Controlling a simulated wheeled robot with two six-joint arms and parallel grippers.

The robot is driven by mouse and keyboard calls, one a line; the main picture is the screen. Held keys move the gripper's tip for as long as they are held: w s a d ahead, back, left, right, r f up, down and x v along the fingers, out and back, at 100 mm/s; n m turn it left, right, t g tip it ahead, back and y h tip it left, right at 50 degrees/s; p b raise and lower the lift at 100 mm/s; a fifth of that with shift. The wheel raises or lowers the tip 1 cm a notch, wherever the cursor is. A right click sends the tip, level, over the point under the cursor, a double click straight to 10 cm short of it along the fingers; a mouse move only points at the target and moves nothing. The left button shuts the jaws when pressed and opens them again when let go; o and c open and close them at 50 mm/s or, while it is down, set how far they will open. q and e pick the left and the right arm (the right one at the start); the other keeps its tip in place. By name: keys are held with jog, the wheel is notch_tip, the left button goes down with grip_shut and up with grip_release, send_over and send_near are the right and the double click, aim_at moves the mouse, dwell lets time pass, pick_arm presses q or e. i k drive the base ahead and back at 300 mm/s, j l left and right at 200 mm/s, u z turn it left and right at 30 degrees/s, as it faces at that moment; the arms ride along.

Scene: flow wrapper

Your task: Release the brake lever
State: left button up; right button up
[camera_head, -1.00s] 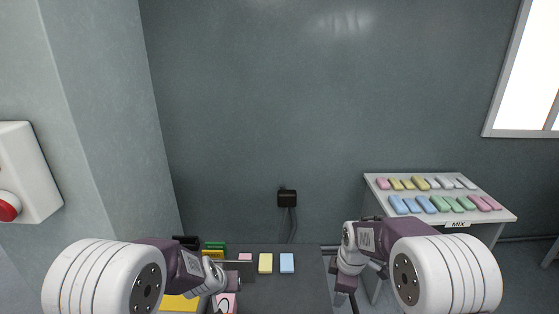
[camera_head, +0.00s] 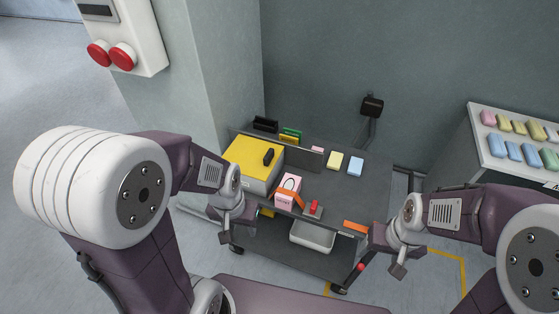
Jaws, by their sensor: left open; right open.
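A dark wheeled cart (camera_head: 345,203) stands in front of me. A dark lever with a red tip (camera_head: 361,267) shows low at its right front corner, above a caster; it looks like the brake lever, and part of it is hidden by my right gripper. My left gripper (camera_head: 226,237) is open and empty at the cart's left front. My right gripper (camera_head: 397,271) is open and empty, just right of the red tip and apart from it in the picture.
The cart carries a yellow-topped box (camera_head: 252,160), a pink box (camera_head: 288,190), a small red part (camera_head: 314,207) and wrapped bars. A white bin (camera_head: 312,236) is on its lower shelf. A table of coloured bars (camera_head: 515,175) stands right. A wall panel has red buttons (camera_head: 123,57).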

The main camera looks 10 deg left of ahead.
aim_at(361, 267)
jog(key=u, duration=0.35)
jog(key=z, duration=1.2)
